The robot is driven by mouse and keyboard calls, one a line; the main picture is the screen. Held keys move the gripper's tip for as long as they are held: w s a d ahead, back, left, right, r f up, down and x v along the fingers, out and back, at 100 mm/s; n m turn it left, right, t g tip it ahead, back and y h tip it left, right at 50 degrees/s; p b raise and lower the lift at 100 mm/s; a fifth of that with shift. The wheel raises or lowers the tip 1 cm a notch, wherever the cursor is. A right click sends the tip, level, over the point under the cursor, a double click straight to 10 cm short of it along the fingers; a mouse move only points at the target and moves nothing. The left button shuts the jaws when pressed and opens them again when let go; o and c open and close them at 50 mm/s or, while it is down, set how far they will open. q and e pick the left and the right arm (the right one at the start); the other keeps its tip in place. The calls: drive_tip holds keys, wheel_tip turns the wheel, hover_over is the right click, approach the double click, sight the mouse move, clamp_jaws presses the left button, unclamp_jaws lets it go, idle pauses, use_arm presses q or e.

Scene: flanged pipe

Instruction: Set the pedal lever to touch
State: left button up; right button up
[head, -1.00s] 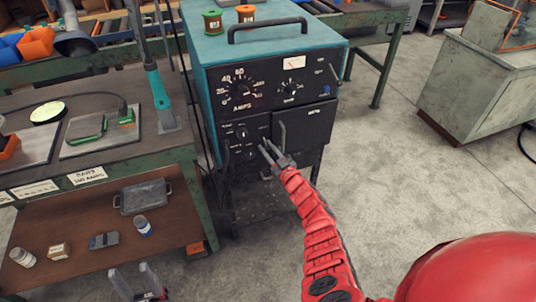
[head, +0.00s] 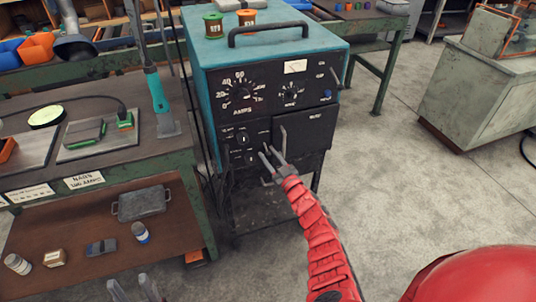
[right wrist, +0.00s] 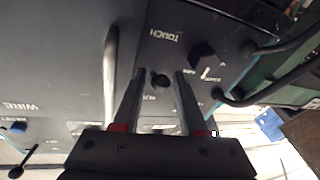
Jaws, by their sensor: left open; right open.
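The welding machine (head: 262,100) has a teal case and a black front panel. My right gripper (head: 267,151) is open in front of its lower panel, left of the dark upright handle (head: 283,140). In the right wrist view, a small dark lever with a rounded tip (right wrist: 159,80) shows between the open fingers of my right gripper (right wrist: 156,78), apart from both. I take it for the pedal lever. The word TOUCH (right wrist: 180,35) is printed beyond it. Contact cannot be told. My left gripper (head: 133,288) is open and empty at the bottom edge of the head view.
A black knob (right wrist: 203,54) sits right of the lever, with thick cables (right wrist: 275,85) further right. The upright handle (right wrist: 110,65) stands close to the left finger. A green workbench (head: 90,160) is left of the machine. Floor (head: 400,190) is clear to the right.

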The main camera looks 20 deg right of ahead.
drive_tip(key=v, duration=1.6)
drive_tip(key=shift+s+b, duration=0.35)
drive_tip(key=shift+r, duration=0.1)
